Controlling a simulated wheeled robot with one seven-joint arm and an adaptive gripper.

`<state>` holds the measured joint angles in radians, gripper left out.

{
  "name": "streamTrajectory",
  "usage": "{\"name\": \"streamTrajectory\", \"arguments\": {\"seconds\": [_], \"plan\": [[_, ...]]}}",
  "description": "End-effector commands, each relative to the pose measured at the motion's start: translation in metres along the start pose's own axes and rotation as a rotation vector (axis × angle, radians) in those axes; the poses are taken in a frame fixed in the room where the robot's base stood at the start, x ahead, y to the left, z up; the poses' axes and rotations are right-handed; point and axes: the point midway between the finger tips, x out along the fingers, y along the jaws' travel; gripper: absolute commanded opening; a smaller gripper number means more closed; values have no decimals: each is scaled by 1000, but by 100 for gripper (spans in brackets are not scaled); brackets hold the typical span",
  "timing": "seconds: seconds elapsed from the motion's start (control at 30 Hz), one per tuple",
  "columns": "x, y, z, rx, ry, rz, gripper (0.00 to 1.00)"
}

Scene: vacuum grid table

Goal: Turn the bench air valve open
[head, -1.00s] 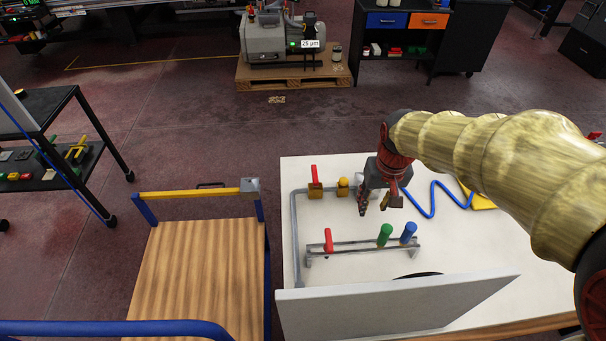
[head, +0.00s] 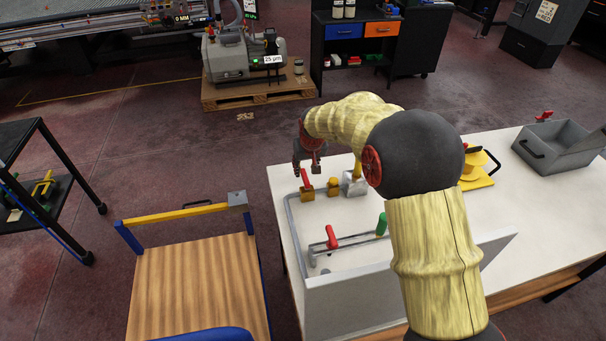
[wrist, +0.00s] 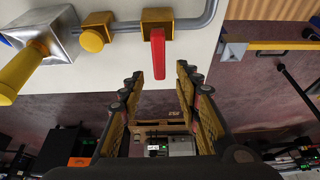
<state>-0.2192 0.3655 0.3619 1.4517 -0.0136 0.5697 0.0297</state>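The bench air valve is a brass block (head: 307,193) on a grey pipe at the table's far left corner, with a red lever (head: 305,177). In the wrist view the red lever (wrist: 158,55) stands crosswise to the pipe, away from the brass block (wrist: 157,20). My gripper (head: 308,168) is at the far table edge by the lever. In the wrist view my gripper (wrist: 159,78) is open, its fingers spread to either side of the lever's free end. I see no contact; the depth between them is hard to tell.
A brass fitting (head: 333,186) and a grey box with a yellow handle (wrist: 22,70) sit along the pipe. A rack holds a red handle (head: 332,237) and a green handle (head: 381,225). A wooden cart (head: 198,285) is left.

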Motion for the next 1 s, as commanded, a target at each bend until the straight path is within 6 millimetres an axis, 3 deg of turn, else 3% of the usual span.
{"name": "streamTrajectory", "arguments": {"seconds": [0.1, 0.33, 0.67, 1.0], "plan": [[21, 0, 1, 0, -1, 0, 33], [42, 0, 0, 0, 0, 0, 33], [45, 0, 0, 0, 0, 0, 33], [45, 0, 0, 0, 0, 0, 14]]}}
